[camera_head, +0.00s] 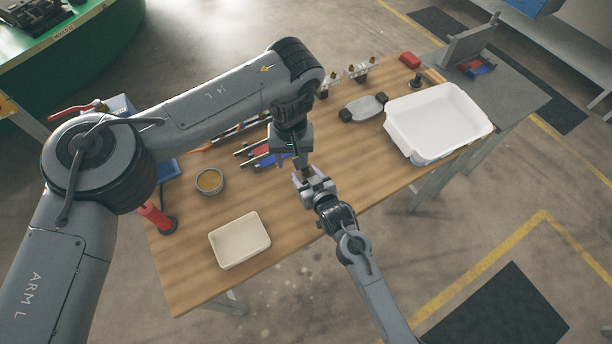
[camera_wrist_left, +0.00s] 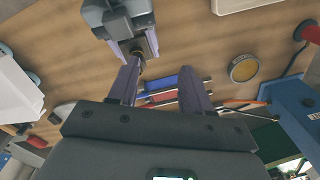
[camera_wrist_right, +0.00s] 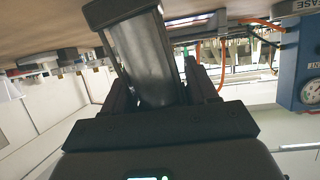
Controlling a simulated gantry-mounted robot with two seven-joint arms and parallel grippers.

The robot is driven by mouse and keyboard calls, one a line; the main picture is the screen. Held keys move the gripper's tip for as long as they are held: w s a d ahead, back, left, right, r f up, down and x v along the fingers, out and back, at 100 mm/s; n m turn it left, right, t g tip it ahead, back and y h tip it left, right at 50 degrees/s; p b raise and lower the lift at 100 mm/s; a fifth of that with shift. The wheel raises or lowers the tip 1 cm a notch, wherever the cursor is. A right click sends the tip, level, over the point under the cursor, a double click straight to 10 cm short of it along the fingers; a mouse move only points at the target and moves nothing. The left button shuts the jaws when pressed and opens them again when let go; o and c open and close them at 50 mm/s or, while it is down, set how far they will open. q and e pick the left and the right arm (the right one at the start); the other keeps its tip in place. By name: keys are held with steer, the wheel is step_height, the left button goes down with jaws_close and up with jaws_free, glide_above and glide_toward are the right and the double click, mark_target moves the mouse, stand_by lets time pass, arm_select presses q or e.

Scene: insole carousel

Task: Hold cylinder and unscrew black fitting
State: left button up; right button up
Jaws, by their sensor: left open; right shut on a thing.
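My right gripper (camera_head: 308,184) is shut on a dark grey cylinder (camera_wrist_right: 148,62), which fills the space between its fingers in the right wrist view. My left gripper (camera_wrist_left: 163,85) is open just above the right one in the head view. In the left wrist view, the held cylinder's end and the right gripper (camera_wrist_left: 126,28) show beyond the left fingertips. A small dark fitting (camera_wrist_left: 138,56) sticks out from there, close to one left finger; I cannot tell whether they touch. In the head view the grippers mostly hide the cylinder and the fitting.
The wooden table holds an empty cream tray (camera_head: 240,240), a round tin (camera_head: 209,181), a white bin (camera_head: 437,122) and a grey oval part (camera_head: 363,107). Red and blue tools and rods (camera_wrist_left: 172,84) lie behind the grippers. A red-handled thing (camera_head: 155,216) stands at the left edge.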

arm_select(q)
step_height(320, 180, down, 7)
stand_by(0.5)
steer(key=shift+r, duration=0.1)
steer(key=w+d+m+t+h, duration=0.1)
steer(key=w+m+h, duration=0.3)
steer(key=m, duration=1.9)
steer(key=w, duration=0.2)
steer(key=shift+w+m, duration=0.4)
steer(key=shift+c, duration=0.5)
jaws_close()
